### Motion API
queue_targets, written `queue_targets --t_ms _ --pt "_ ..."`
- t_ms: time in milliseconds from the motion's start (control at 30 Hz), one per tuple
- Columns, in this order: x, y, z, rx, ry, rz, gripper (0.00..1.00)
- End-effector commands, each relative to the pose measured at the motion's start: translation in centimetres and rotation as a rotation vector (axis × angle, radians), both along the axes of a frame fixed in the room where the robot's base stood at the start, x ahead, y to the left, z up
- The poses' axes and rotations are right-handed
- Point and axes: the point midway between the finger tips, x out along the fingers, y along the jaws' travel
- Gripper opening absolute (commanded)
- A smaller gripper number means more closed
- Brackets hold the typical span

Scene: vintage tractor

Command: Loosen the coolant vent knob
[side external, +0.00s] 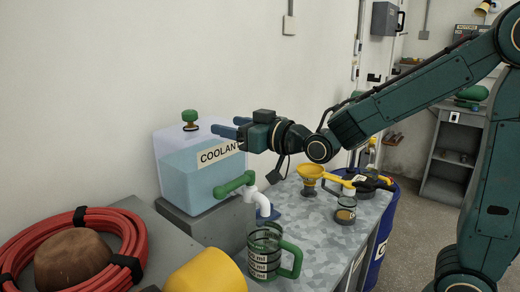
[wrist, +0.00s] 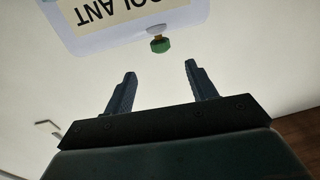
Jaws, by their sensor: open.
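The coolant vent knob (side external: 190,115) is green and sits on a short stem on top of the translucent coolant tank (side external: 173,178), which holds blue liquid and bears a COOLANT label. My gripper (side external: 224,125) is open and empty, to the right of the knob at about its height in the side view, its fingers pointing left. In the wrist view the knob (wrist: 160,45) appears just beyond the gap between my open fingertips (wrist: 160,68), not between them. The tank (wrist: 200,13) shows upside down there, with its label partly cut off.
A green-handled tap (side external: 235,184) with a white spout stands at the tank's front, above a green-handled measuring jug (side external: 262,258). A yellow funnel (side external: 310,174) and a jar (side external: 345,211) stand right on the metal bench. A red hose coil (side external: 130,225) lies at left.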

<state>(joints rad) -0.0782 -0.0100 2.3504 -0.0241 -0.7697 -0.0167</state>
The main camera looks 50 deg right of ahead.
Motion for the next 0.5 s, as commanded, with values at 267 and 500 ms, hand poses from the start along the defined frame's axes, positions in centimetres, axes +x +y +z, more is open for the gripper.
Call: queue_targets --t_ms 267,500 --pt "1.0 0.1 0.0 0.000 0.000 0.000 0.57" --pt "3.4 0.3 0.0 0.000 0.001 0.000 0.57"
